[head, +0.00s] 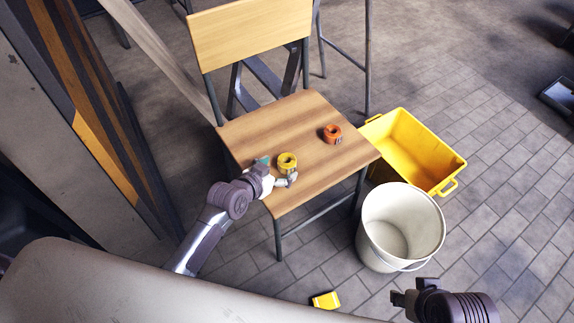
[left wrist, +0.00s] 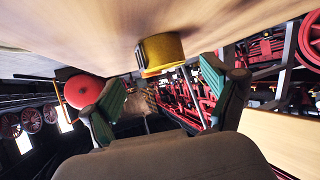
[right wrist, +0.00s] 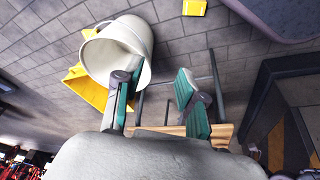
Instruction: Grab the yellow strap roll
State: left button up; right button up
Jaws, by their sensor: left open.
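The yellow strap roll (head: 287,162) sits on the wooden seat of a chair (head: 320,165), near its front left part. My left gripper (head: 277,171) is at the roll, low over the seat, with its fingers open. In the left wrist view the roll (left wrist: 162,50) shows ahead, between and a little beyond the spread fingertips (left wrist: 165,80). I cannot tell whether a finger touches it. My right gripper (head: 400,300) is low at the right, away from the chair. In the right wrist view its fingers (right wrist: 157,78) are apart with nothing between them.
An orange strap roll (head: 332,133) lies on the same seat, to the right and farther back. A white bucket (head: 398,225) and a yellow crate (head: 415,150) stand on the floor right of the chair. A small yellow object (head: 326,300) lies on the floor in front.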

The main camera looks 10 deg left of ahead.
aim_at(285, 162)
pick_arm(q)
jog(key=b+x, duration=0.1)
jog(key=x, duration=0.2)
jog(key=shift+w+a+b, duration=0.1)
jog(key=shift+w+b, duration=0.25)
jog(key=shift+w, duration=0.05)
jog(key=shift+x, duration=0.85)
pick_arm(e)
jog(key=w+t, duration=0.1)
jog(key=w, duration=0.1)
jog(key=w+a+t, duration=0.1)
jog(key=w, duration=0.1)
jog(key=shift+w+a+f+y, duration=0.15)
jog(key=shift+w+y, duration=0.1)
jog(key=shift+y, duration=0.05)
pick_arm(q)
jog(key=shift+r, duration=0.1)
jog(key=c, duration=1.3)
